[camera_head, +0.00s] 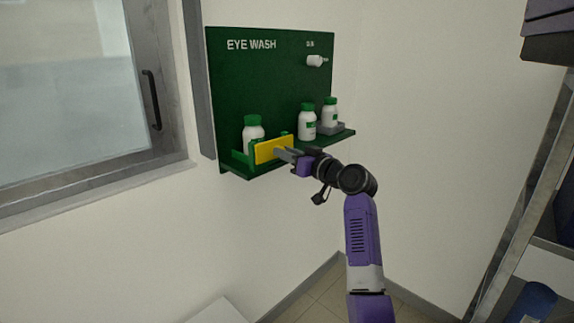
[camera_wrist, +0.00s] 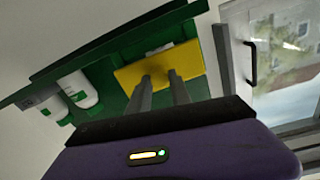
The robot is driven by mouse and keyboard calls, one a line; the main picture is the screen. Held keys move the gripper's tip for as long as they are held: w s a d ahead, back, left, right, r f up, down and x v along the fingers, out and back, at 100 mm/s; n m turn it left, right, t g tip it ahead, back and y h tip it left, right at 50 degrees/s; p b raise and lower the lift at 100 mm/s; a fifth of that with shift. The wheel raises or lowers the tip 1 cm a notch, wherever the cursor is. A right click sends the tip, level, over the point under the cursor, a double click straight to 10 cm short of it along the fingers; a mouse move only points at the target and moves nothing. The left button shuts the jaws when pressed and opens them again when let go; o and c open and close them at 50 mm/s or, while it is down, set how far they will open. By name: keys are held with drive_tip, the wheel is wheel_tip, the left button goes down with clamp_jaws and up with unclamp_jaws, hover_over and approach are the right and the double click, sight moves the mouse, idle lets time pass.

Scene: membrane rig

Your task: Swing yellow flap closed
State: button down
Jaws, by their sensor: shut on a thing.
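The yellow flap (camera_head: 268,152) stands upright at the front of the green eye wash shelf, beside the left bottle (camera_head: 252,130) and partly in front of its base. My gripper (camera_head: 287,154) comes in from the right and is shut on the flap. In the wrist view the flap (camera_wrist: 190,62) is a yellow plate, with both fingertips (camera_wrist: 160,77) at its lower edge. The fingers look slightly apart there, and the exact grip contact is hidden. The flap's hinge is hard to make out.
Two more white bottles with green caps, one in the middle (camera_head: 307,124) and one at right (camera_head: 330,112), stand on the shelf. A white nozzle (camera_head: 316,61) sticks out of the green back panel (camera_head: 265,85). A window (camera_head: 70,90) is at left and a shelving rack (camera_head: 520,230) at right.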

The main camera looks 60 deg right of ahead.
drive_tip(key=shift+w+d+f+n+y+b, duration=0.2)
drive_tip(key=shift+d+n+y+b, duration=0.15)
drive_tip(key=shift+y+b, duration=0.25)
drive_tip(key=shift+a+r+t, duration=0.1)
drive_tip(key=shift+t, duration=0.2)
drive_tip(key=c, duration=1.2)
unclamp_jaws()
drive_tip(key=shift+w, duration=0.1)
drive_tip(key=shift+o, duration=0.2)
drive_tip(key=v, duration=0.8)
drive_tip(key=shift+b, duration=0.4)
drive_tip(key=shift+w+r, duration=0.1)
drive_tip(key=shift+r, duration=0.05)
